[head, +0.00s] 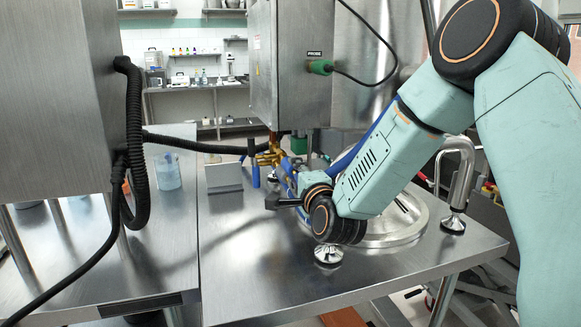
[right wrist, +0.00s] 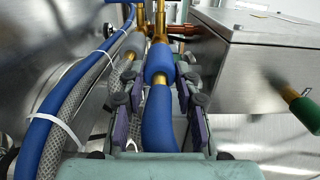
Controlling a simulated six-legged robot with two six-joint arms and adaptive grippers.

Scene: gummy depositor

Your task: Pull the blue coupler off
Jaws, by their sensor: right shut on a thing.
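The blue coupler (right wrist: 159,62) sits below a brass fitting (right wrist: 160,22) in the right wrist view, with a brass neck and a blue hose (right wrist: 158,125) running from it toward me. My right gripper (right wrist: 160,78) has its fingers on both sides of the coupler and is shut on it. The coupler still meets the brass above; I see no clear gap. In the head view my right gripper (head: 285,196) is below the brass manifold (head: 270,152), and my own arm hides much of the hoses. My left gripper is not in view.
A steel box (right wrist: 255,55) with a green probe handle (right wrist: 304,112) is at right.

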